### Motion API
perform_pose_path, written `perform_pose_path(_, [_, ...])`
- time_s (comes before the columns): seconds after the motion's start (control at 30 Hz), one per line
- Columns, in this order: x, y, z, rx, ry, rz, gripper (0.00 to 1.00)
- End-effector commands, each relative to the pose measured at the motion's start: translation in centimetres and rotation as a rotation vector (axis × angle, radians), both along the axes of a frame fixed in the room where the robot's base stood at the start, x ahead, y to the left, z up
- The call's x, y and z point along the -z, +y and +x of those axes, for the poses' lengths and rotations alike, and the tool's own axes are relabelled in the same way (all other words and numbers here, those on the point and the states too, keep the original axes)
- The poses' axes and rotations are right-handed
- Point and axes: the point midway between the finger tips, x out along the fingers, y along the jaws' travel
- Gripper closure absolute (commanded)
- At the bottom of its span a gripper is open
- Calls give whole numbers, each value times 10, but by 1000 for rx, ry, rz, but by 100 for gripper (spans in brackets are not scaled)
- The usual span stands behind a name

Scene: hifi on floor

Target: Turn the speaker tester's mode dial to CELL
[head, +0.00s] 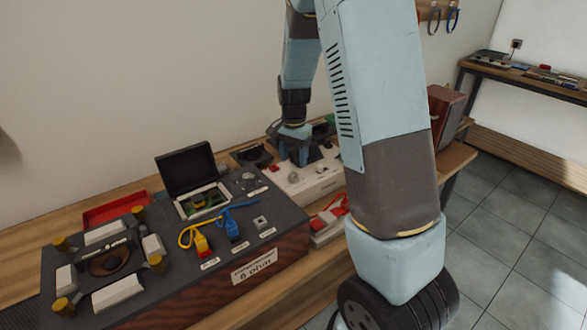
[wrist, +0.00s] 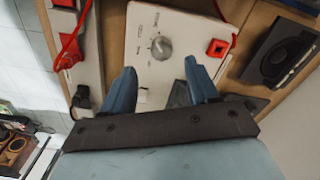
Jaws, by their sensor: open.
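The pale instrument box (head: 318,187) stands on the bench behind the dark test box, and its white panel (wrist: 146,70) fills the middle of the wrist view. A round silver dial (wrist: 161,47) sits on this panel with small marks around it; the lettering is too small to read. A knob (head: 294,178) shows on the box in the head view. My gripper (head: 294,157) points down over the back of the pale box. In the wrist view my gripper (wrist: 160,68) is open and empty, with the dial beyond the gap between its fingertips, apparently untouched.
The dark test box (head: 135,270) with a "6 ohm" label, clamps, yellow and blue leads and an open-lidded case (head: 187,170) fills the front left. A red switch (wrist: 217,47) and red cable (wrist: 70,45) flank the dial. A dark unit (wrist: 279,53) lies right.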

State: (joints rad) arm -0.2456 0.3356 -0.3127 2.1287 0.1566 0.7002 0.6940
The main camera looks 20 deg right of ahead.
Motion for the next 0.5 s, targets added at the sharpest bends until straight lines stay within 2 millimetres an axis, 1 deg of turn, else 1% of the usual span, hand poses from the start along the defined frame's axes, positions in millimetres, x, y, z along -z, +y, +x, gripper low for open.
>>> perform_pose_path(0.03, [-11,0,1,-1,-4,1,41])
perform_pose_path(0.2, [-42,0,0,-1,-3,0,41])
perform_pose_path(0.3, [-56,0,-1,0,-2,1,41])
perform_pose_path(0.4, [-66,0,-1,-1,0,0,41])
perform_pose_path(0.5, [-71,0,-2,0,1,-1,41])
